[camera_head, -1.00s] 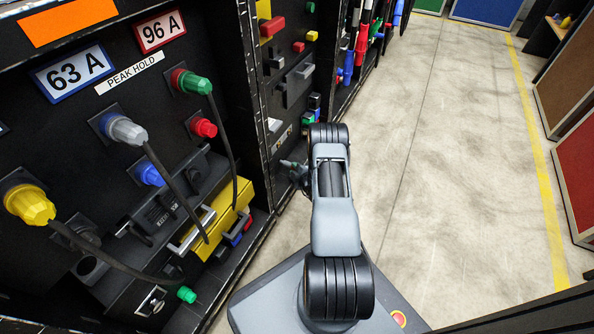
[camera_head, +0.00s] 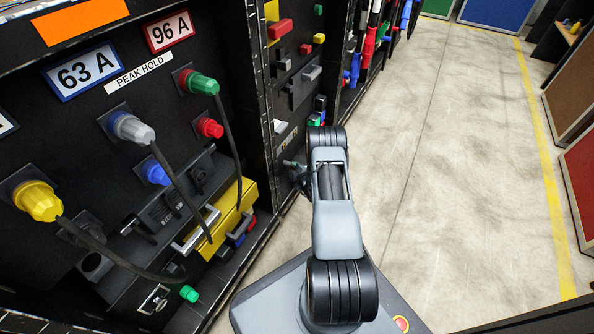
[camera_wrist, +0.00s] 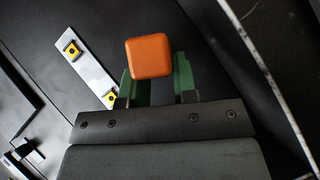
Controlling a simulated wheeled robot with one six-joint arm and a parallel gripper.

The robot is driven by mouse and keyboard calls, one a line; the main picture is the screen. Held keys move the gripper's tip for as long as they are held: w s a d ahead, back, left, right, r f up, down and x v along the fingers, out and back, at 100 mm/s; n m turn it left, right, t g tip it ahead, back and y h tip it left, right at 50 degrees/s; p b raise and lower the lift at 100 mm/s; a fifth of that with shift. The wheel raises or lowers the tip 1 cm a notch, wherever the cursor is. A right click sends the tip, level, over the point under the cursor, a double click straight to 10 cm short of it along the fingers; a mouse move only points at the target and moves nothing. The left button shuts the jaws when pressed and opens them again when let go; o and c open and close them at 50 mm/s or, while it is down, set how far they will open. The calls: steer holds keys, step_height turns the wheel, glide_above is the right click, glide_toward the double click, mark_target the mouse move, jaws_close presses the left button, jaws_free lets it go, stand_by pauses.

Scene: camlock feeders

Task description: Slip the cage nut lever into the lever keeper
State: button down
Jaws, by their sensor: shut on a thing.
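An orange block with rounded corners (camera_wrist: 149,57) is between the green fingers of my gripper (camera_wrist: 155,92) in the wrist view. It looks like the end of the cage nut lever; the rest of it is hidden or points away from the camera. My gripper is shut on it. In the head view my gripper (camera_head: 298,174) is small and dark, close to the black panel front, left of my arm. A pale strip with two yellow square pieces (camera_wrist: 88,68) lies on the dark surface left of the fingers in the wrist view. I cannot make out the lever keeper for sure.
Black panels carry plugs with hanging cables, such as a green plug (camera_head: 203,84) and a yellow plug (camera_head: 40,202). A yellow box (camera_head: 228,219) juts out low on the left. A pale edge (camera_wrist: 262,70) crosses the wrist view's right side. The floor (camera_head: 460,190) on the right is clear.

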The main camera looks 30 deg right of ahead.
steer(key=shift+w+a, duration=0.3)
steer(key=shift+w, duration=0.3)
steer(key=shift+w+a, duration=0.1)
steer(key=shift+w, duration=0.15)
steer(key=c, duration=0.8)
jaws_free()
steer(key=shift+s, duration=0.1)
steer(key=p+v, duration=0.2)
steer(key=v, duration=0.3)
steer(key=d+p+v, duration=0.1)
steer(key=p+v, duration=0.1)
steer(key=v, duration=0.4)
steer(key=d+f+p+v, duration=0.1)
steer(key=p+v, duration=0.1)
steer(key=v, duration=0.3)
steer(key=shift+s+d+r, duration=0.1)
steer(key=shift+s+d, duration=0.05)
steer(key=shift+s, duration=0.55)
